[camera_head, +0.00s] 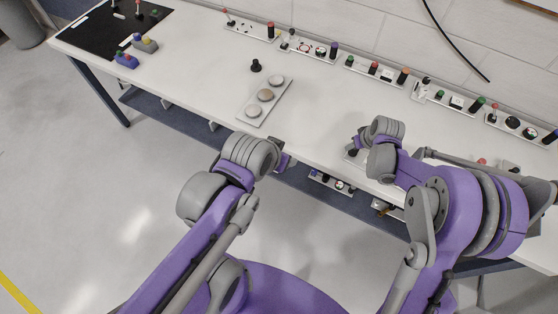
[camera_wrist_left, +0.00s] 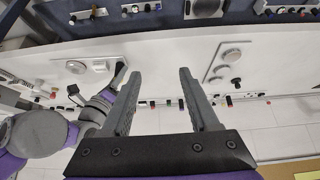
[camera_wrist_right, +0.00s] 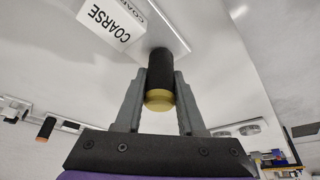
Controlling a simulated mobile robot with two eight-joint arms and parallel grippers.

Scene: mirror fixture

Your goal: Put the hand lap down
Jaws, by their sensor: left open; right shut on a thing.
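The hand lap seems to be the black cylinder (camera_wrist_right: 160,72) with a brass-coloured end (camera_wrist_right: 159,100). My right gripper (camera_wrist_right: 161,80) is shut on it, one finger on each side. It is next to a white plate (camera_wrist_right: 172,38) bearing a block marked COARSE (camera_wrist_right: 108,20); I cannot tell whether it touches the plate. In the head view my right gripper (camera_head: 356,150) is low over the bench's front part, mostly hidden by my arm. My left gripper (camera_wrist_left: 158,85) is open and empty; it also shows in the head view (camera_head: 285,163) at the bench's front edge.
A plate with three round discs (camera_head: 248,119) lies on the white bench (camera_head: 320,105), with a black knobbed piece (camera_head: 256,66) behind it. Several control panels (camera_head: 375,72) line the back edge. A black mat (camera_head: 90,35) is at the far left.

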